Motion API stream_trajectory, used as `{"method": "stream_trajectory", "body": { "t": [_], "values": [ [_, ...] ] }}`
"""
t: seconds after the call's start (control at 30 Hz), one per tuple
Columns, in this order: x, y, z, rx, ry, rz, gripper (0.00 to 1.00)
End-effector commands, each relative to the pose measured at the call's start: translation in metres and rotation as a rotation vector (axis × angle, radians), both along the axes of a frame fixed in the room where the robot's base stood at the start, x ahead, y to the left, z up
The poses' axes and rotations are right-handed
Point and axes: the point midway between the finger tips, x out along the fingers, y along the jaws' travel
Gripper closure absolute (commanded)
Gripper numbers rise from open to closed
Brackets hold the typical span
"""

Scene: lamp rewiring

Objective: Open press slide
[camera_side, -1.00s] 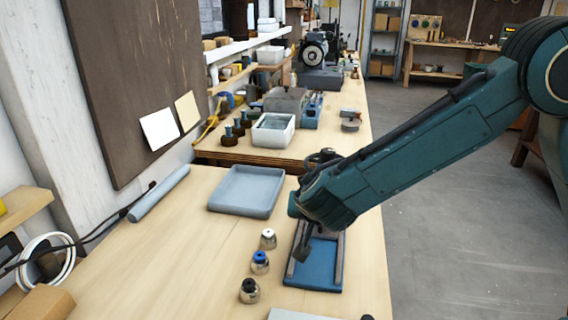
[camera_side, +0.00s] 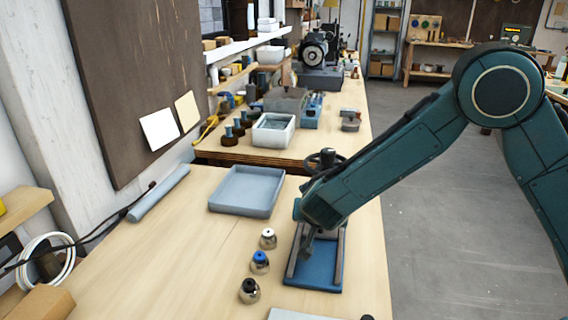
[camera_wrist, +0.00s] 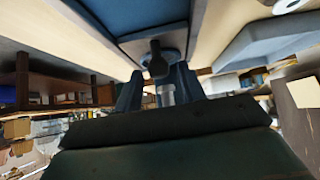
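The press shows in the side view as a blue base (camera_side: 318,279) with two upright grey rails, standing on the bench. A dark handwheel (camera_side: 325,157) shows behind my arm, above the press. My gripper (camera_side: 306,252) points down between the rails; my wrist hides the upper part of the press. In the wrist view my gripper's two fingers (camera_wrist: 155,80) stand apart. A dark knob (camera_wrist: 157,60) on a round grey plate lies in line with the gap, against a blue surface. Gaps show between the knob and the fingertips. I cannot make out the slide itself clearly.
Several small metal pieces with white, blue (camera_side: 260,262) and black tops stand in a row left of the press. An empty grey-blue tray (camera_side: 246,192) lies behind them. A grey roll (camera_side: 158,193) lies at the wall.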

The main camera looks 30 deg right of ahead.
Motion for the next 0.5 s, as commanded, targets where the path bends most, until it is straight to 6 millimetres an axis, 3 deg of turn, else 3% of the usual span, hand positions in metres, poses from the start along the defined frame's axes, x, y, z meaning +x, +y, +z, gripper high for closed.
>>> {"method": "stream_trajectory", "body": {
  "t": [0.03, 0.2, 0.5],
  "values": [
    [-0.0001, 0.0000, 0.0002, 0.000, 0.000, 0.000, 0.71],
    [-0.0001, 0.0001, 0.0003, 0.000, 0.000, 0.000, 1.00],
    [-0.0057, 0.0068, 0.0005, 0.000, 0.000, 0.001, 1.00]
  ]
}}
